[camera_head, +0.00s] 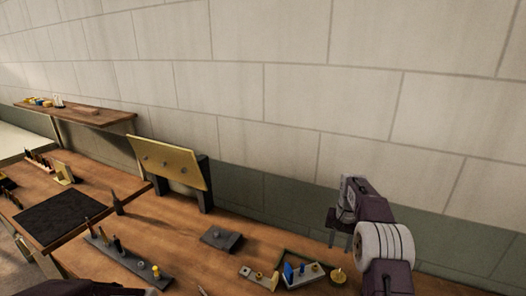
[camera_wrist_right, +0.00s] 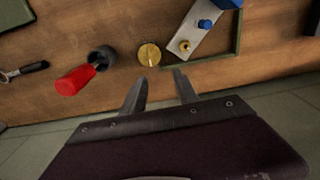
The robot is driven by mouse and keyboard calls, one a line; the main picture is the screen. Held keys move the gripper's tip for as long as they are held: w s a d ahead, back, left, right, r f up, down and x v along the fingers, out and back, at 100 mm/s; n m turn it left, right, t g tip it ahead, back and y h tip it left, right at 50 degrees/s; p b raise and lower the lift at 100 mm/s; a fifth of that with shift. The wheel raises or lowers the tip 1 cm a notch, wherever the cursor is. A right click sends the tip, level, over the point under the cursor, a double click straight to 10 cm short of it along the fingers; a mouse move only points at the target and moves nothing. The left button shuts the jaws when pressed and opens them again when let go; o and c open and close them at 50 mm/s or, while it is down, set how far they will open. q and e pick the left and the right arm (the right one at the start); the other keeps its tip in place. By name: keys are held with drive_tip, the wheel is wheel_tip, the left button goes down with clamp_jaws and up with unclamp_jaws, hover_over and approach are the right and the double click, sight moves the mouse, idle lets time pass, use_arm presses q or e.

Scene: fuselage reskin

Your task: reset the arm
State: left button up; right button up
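My right gripper (camera_head: 335,232) is raised over the right part of the bench, its fingers pointing down. In the right wrist view its two fingers (camera_wrist_right: 160,80) are spread apart with nothing between them. A round brass-coloured piece (camera_wrist_right: 149,54) lies beyond the fingertips; it also shows below the gripper in the head view (camera_head: 338,275). A dark part of my left arm shows at the bottom left edge of the head view, and its gripper is out of frame.
The wooden bench (camera_head: 140,232) holds a tilted yellow panel on a stand (camera_head: 168,162), a black mat (camera_head: 60,215), a grey tool rack (camera_head: 128,262) and a grey block (camera_head: 221,239). A red-handled tool (camera_wrist_right: 76,80) lies left of the brass piece. A block wall stands behind.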

drive_tip(key=s+a+r+n, duration=0.2)
drive_tip(key=s+a+r, duration=0.5)
drive_tip(key=s+a, duration=0.25)
drive_tip(key=s+a+f+n, duration=0.2)
drive_tip(key=s+f, duration=0.2)
drive_tip(key=s, duration=0.4)
drive_tip(key=s+a+f+n, duration=0.1)
drive_tip(key=s+a+f, duration=0.1)
drive_tip(key=s+f, duration=0.3)
drive_tip(key=s, duration=0.4)
drive_tip(key=shift+s+a+f+n+t, duration=0.2)
drive_tip(key=shift+s+f+n+t, duration=0.1)
drive_tip(key=shift+n, duration=0.1)
